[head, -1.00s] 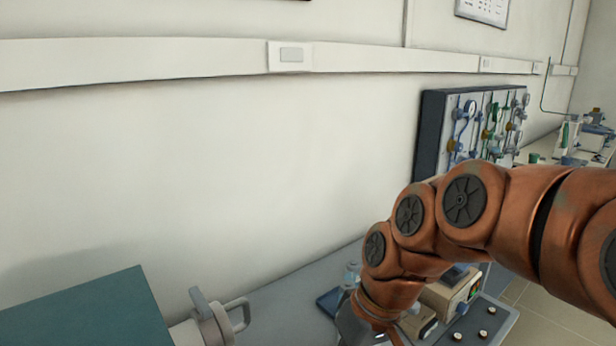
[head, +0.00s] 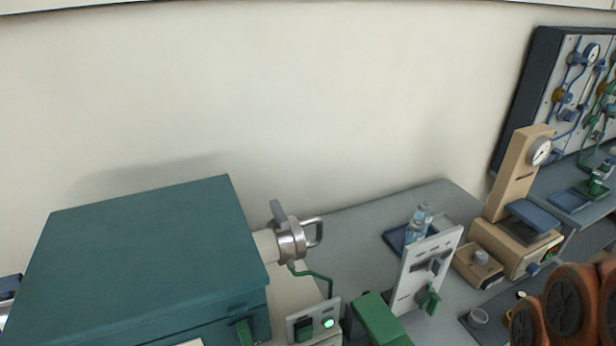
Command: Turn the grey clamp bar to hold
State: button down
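A teal box-shaped furnace (head: 150,255) stands at the lower left. A pale tube with a metal flange (head: 290,245) comes out of its right side. A grey bar (head: 278,213), which looks like the clamp bar, sticks up from the flange and leans slightly left. A silver loop handle (head: 317,232) is on the flange's right side. My orange arm shows at the lower right corner, well apart from the flange. My gripper is outside the picture.
A white panel with a green knob (head: 428,300) and a green block (head: 378,320) stand right of the flange. A control box with a lit green button (head: 328,323) is below it. Bottles on a blue tray (head: 395,238) and a beige gauge stand (head: 515,180) are farther right.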

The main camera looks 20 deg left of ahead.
aim_at(281, 218)
jog(key=u, duration=0.65)
jog(key=k, duration=0.1)
jog(key=u, duration=0.6)
